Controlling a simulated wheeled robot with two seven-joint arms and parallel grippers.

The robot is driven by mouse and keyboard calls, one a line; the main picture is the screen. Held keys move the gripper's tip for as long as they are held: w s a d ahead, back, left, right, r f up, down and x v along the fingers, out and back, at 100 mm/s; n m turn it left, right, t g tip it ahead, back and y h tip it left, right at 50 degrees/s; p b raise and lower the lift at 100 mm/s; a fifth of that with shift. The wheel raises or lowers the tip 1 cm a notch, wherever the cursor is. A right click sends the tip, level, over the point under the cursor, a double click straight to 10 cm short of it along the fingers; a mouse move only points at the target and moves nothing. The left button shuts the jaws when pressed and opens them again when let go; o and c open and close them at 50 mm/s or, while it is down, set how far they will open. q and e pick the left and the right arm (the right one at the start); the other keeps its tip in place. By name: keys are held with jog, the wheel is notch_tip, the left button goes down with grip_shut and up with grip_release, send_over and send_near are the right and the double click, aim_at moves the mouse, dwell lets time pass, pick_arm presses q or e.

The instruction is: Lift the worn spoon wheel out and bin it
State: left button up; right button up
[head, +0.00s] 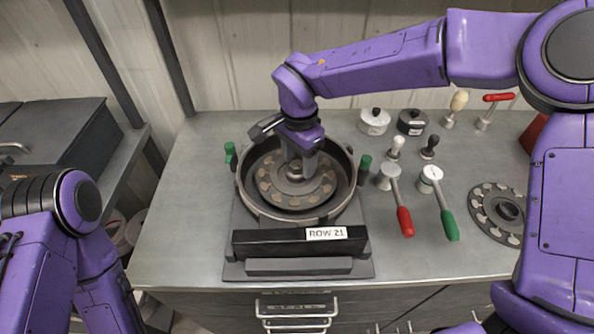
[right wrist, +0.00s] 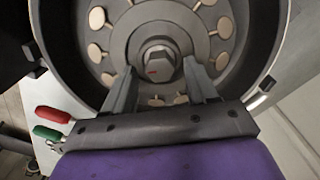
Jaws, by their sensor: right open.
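The worn spoon wheel (head: 269,190) is a grey disc with beige round spoons. It lies inside the round dark meter housing (head: 243,188) on the bench, above the ROW 21 label (head: 326,233). My right gripper (head: 296,172) points down over the wheel's middle. In the right wrist view, the wheel (right wrist: 118,28) has a raised hub with a hex-shaped top (right wrist: 158,61). The open fingers of the right gripper (right wrist: 160,72) stand one on each side of the hub; I cannot tell whether they touch it. My left gripper is out of view.
Another spoon wheel (head: 485,214) lies on the bench at right. A red-handled tool (head: 405,221) and a green-handled tool (head: 449,224) lie between. A white pot (head: 374,121) and a black pot (head: 412,122) stand behind. Round containers (head: 116,227) at lower left are partly hidden.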

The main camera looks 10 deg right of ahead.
jog(key=shift+w+f, duration=0.15)
jog(key=shift+f, duration=0.8)
jog(key=c, duration=0.7)
jog(key=shift+o, duration=0.2)
notch_tip(320, 180, up, 10)
jog(key=shift+r+b, duration=0.1)
jog(key=shift+b, duration=0.4)
notch_tip(320, 180, up, 7)
jog(key=p, duration=0.8)
jog(key=shift+p, duration=0.3)
